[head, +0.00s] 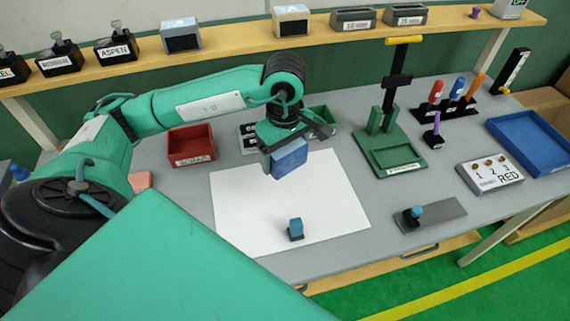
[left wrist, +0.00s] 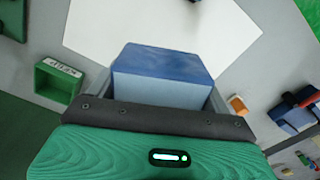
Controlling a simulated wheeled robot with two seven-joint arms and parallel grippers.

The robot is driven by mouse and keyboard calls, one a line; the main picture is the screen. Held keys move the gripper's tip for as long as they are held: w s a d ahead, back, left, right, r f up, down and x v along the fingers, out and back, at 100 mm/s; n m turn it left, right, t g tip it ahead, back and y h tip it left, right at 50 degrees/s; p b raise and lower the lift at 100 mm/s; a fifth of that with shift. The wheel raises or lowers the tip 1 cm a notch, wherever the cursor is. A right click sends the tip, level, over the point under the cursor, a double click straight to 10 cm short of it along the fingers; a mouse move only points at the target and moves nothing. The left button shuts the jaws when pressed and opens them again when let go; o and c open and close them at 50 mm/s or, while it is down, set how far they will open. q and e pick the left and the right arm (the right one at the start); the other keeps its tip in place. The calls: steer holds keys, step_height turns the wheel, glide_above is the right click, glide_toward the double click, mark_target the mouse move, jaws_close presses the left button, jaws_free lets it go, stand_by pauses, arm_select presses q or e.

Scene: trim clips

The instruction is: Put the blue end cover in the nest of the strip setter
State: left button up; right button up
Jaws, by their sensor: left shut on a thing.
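My left gripper (head: 284,142) is shut on a blue block (head: 290,159), which looks like the blue end cover. It holds the block above the white sheet, apart from it. In the left wrist view the block (left wrist: 162,72) fills the space between the jaws, with a darker blue top and a paler side. A green press-like stand (head: 393,156) with a dark post and a yellow handle (head: 403,40) looks like the strip setter. It stands right of the gripper; its base has a recessed, empty-looking bed. My right gripper is not in view.
A small blue-and-dark piece (head: 296,229) stands on the white sheet (head: 240,215). A red bin (head: 192,146) is left of the gripper; a green bin (left wrist: 58,82) is close by it.

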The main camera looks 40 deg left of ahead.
arm_select(q)
steer(key=shift+r+b, duration=0.3)
steer(key=shift+r, duration=2.5)
